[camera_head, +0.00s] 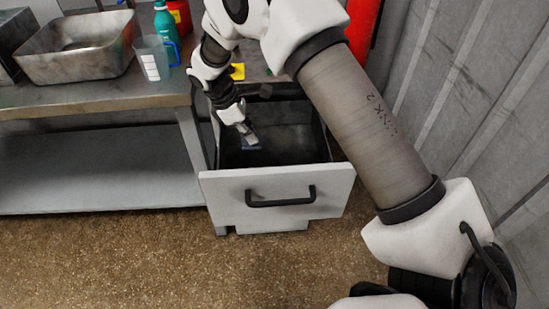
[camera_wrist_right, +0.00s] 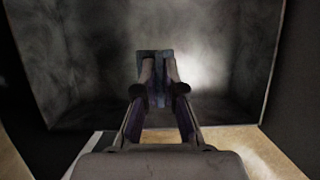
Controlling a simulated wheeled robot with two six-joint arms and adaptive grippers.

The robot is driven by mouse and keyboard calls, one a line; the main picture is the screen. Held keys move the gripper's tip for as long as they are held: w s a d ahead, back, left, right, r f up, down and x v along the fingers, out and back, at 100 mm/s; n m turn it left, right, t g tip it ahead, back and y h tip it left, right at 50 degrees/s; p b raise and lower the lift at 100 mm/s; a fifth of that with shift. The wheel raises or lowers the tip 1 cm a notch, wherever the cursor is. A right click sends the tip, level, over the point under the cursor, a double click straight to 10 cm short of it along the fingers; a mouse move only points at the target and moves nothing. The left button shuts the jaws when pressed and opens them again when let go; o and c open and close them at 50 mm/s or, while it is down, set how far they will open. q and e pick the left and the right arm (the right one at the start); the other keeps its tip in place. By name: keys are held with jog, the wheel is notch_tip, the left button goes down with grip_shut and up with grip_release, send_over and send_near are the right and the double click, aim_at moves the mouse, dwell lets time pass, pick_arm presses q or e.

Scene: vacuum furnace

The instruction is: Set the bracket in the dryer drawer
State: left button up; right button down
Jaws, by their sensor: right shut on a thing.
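The dryer drawer (camera_head: 277,194) stands pulled out, with a white front, a black bar handle and a dark, open inside. Its dark interior (camera_wrist_right: 90,65) fills most of the right wrist view. My right gripper (camera_head: 246,130) reaches down into the drawer's opening, near its left side. It is shut on the bracket (camera_head: 252,139), a small grey-blue piece. In the right wrist view the bracket (camera_wrist_right: 154,62) sits between the fingertips, mostly hidden by them. I cannot tell whether it touches the drawer floor. My left gripper is not in view.
A metal bench (camera_head: 100,98) stands to the left, with a metal tray (camera_head: 85,62), a clear jug (camera_head: 152,62) and a teal bottle (camera_head: 166,24) on it. A corrugated wall (camera_head: 480,90) closes off the right. The floor (camera_head: 130,260) in front is clear.

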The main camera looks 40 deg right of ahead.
notch_tip(320, 180, down, 10)
jog(key=shift+w+f, duration=0.1)
dwell(0.4)
jog(key=c, duration=1.3)
grip_release()
jog(key=v, duration=1.2)
jog(key=shift+a, duration=0.1)
